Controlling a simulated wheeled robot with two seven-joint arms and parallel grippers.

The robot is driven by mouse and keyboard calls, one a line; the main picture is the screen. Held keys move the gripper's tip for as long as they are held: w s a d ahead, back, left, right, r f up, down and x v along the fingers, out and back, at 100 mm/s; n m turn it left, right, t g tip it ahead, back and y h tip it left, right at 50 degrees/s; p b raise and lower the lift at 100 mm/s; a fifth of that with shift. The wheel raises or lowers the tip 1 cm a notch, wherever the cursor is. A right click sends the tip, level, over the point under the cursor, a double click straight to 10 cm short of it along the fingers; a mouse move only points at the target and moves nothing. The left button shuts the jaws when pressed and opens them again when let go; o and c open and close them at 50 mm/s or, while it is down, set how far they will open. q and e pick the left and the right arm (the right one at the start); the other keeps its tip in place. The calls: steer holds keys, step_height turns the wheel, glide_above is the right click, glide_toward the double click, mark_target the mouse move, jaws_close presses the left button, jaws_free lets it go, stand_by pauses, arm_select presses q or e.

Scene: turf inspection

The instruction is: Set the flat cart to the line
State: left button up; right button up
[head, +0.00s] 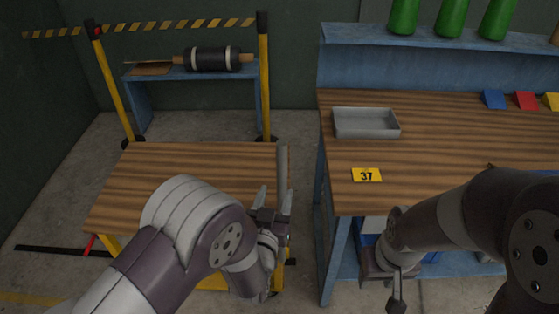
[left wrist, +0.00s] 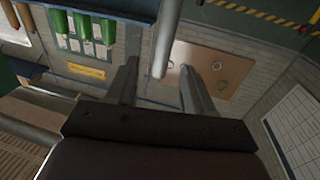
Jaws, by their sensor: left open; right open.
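The flat cart (head: 190,180) has a striped wooden top and yellow legs and stands at the left. A grey upright bar (head: 283,165) rises at its right edge; it also shows in the left wrist view (left wrist: 167,38). My left gripper (head: 273,205) is open at the bar, which appears between its fingers in the left wrist view; I cannot tell if they touch. My right gripper (head: 385,285) is open and empty, low before the workbench. On the floor left of the cart are a black strip (head: 55,250), a short red piece (head: 90,244) and a yellow line (head: 30,298).
The wooden workbench (head: 440,140) at the right holds a grey tray (head: 366,123) and a yellow 37 tag (head: 367,175). Behind the cart stand yellow posts (head: 265,85) with striped tape and a blue stand (head: 190,73) bearing a black roller. A narrow gap separates cart and workbench.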

mark_target(282, 169)
arm_select(q)
steer(key=w, duration=0.6)
steer(key=w+d+p, duration=0.1)
steer(key=w, duration=0.3)
steer(key=shift+w+f, duration=0.1)
steer(key=shift+f, duration=0.1)
steer(key=shift+w+d, duration=0.25)
steer(key=shift+w, duration=0.5)
